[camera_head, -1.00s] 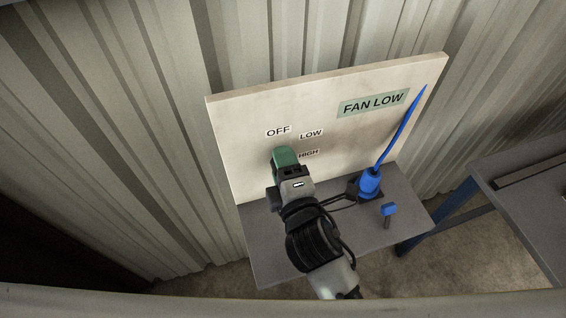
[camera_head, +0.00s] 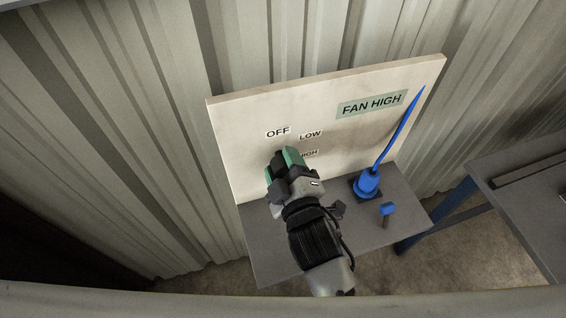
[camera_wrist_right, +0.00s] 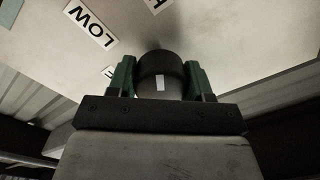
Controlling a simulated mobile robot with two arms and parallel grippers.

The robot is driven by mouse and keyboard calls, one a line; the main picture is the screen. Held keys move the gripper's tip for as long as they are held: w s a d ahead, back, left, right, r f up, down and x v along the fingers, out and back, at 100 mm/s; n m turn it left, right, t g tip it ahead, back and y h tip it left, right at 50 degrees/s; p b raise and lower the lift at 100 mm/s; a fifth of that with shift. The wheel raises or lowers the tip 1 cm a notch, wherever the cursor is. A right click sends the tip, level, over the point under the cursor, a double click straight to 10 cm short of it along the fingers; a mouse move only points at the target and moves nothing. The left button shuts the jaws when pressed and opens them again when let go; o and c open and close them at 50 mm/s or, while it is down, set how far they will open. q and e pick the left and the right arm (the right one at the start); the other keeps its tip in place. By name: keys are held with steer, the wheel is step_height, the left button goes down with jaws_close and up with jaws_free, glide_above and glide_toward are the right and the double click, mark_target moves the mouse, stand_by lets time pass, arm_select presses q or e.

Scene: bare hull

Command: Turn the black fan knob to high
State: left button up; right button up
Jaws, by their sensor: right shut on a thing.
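The black fan knob (camera_wrist_right: 161,66) is on the pale panel (camera_head: 240,130) and shows in the right wrist view with a white mark on it. My right gripper (camera_head: 284,160) has its green fingers on either side of the knob, shut on it; it also shows in the right wrist view (camera_wrist_right: 160,80). In the head view the gripper mostly hides the knob. The panel has OFF, LOW and HIGH labels around the knob, HIGH partly covered by the gripper. The green sign (camera_head: 372,104) reads FAN HIGH. My left gripper is not in view.
A grey shelf (camera_head: 270,262) juts out below the panel. On it stand a blue cone-shaped thing (camera_head: 368,184) with a long thin blue tip and a small blue-topped peg (camera_head: 387,209). A grey table (camera_head: 525,185) is at the right. Corrugated wall lies behind.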

steer(key=shift+f, duration=0.1)
stand_by(0.3)
steer(key=o, duration=0.9)
steer(key=v, duration=1)
steer(key=shift+s+d, duration=0.15)
steer(key=shift+s, duration=0.2)
